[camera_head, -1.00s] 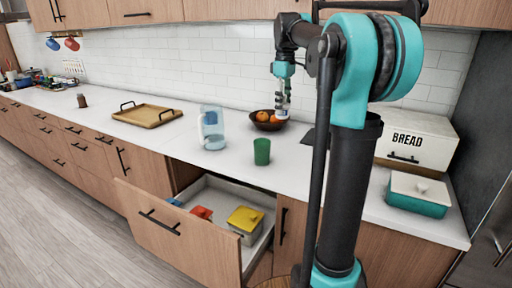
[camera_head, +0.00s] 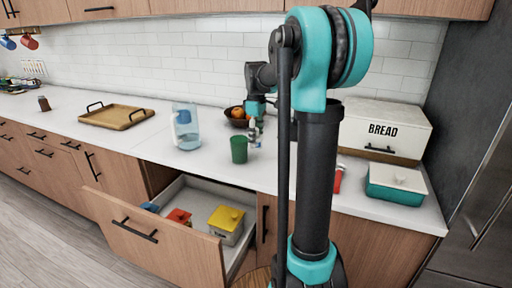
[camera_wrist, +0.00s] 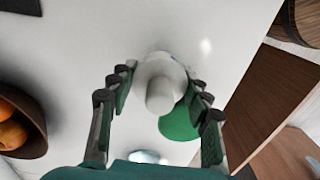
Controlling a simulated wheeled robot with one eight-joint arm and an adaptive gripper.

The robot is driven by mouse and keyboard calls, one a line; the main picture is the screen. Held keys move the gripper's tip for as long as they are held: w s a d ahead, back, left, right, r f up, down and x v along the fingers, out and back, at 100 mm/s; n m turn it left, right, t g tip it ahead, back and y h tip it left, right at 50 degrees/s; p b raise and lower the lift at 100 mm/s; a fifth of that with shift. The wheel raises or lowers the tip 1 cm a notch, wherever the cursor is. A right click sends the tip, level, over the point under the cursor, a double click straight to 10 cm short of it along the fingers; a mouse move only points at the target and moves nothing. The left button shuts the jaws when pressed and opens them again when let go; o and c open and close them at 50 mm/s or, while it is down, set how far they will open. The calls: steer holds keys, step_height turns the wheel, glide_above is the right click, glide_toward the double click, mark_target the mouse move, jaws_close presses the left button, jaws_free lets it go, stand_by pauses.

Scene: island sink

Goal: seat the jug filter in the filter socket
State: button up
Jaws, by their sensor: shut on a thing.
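My gripper (camera_wrist: 158,100) is shut on a pale, white cylindrical piece (camera_wrist: 160,93), which looks like the jug filter. It points away from the wrist camera between the fingers. In the head view my gripper (camera_head: 256,132) is low over the counter, close to the green cup, and the filter is too small there to make out well. The clear jug (camera_head: 186,138) stands upright on the counter to the left, apart from the gripper. A blue part (camera_head: 184,117) shows in its upper half, perhaps the filter socket. Its inside is not clear from here.
A green cup (camera_head: 239,150) stands close beside my gripper, partly behind the filter in the wrist view. A bowl of oranges (camera_head: 237,116) is behind. A wooden tray (camera_head: 115,116) lies left. An open drawer (camera_head: 150,235) juts out below. A bread box (camera_head: 384,130) stands right.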

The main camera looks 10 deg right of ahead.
steer(key=shift+f, duration=2.1)
steer(key=shift+f, duration=0.1)
steer(key=o, duration=1.2)
steer(key=shift+c, duration=0.2)
